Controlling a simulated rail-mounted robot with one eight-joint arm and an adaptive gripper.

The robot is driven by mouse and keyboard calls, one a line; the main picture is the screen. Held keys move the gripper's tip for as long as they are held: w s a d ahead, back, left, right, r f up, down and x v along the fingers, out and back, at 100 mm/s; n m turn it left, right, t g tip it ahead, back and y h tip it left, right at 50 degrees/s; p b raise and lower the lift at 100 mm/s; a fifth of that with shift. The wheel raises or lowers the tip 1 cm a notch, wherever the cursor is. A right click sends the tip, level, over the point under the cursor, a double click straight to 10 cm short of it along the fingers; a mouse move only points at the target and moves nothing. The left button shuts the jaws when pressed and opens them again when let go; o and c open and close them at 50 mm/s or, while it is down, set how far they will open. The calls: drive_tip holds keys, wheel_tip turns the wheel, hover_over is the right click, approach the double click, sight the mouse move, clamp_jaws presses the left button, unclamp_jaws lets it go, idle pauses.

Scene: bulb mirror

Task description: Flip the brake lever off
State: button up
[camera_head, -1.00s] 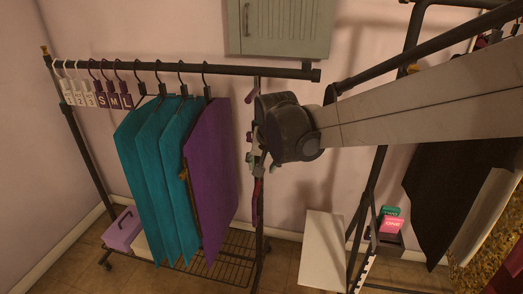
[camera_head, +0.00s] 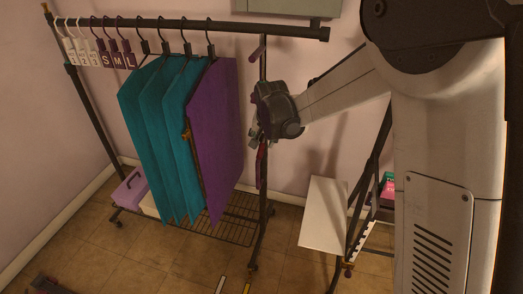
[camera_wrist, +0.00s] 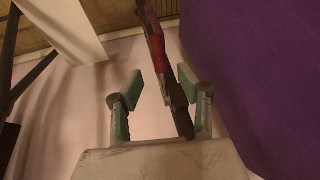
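My gripper (camera_head: 258,135) is beside the right post (camera_head: 264,200) of the clothes rack, to the right of the purple garment. In the wrist view my gripper (camera_wrist: 160,82) is open, with two green-padded fingers apart. The dark post (camera_wrist: 180,105) shows between the fingers, nearer the right one; I cannot tell how far beyond the tips it lies. A red strip (camera_wrist: 158,55) runs along it; a red piece also shows in the head view (camera_head: 261,160). A caster (camera_head: 252,267) is at the post's foot. I cannot make out a brake lever clearly.
Teal garments and a purple garment (camera_head: 217,130) hang just left of my gripper. The purple one fills the right of the wrist view (camera_wrist: 255,70). A white panel (camera_head: 323,215) and a second dark rack (camera_head: 366,180) stand to the right.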

sight(261, 148)
drive_tip(key=x, duration=0.7)
drive_tip(key=shift+b, duration=0.35)
clamp_jaws()
drive_tip(key=shift+r, duration=0.1)
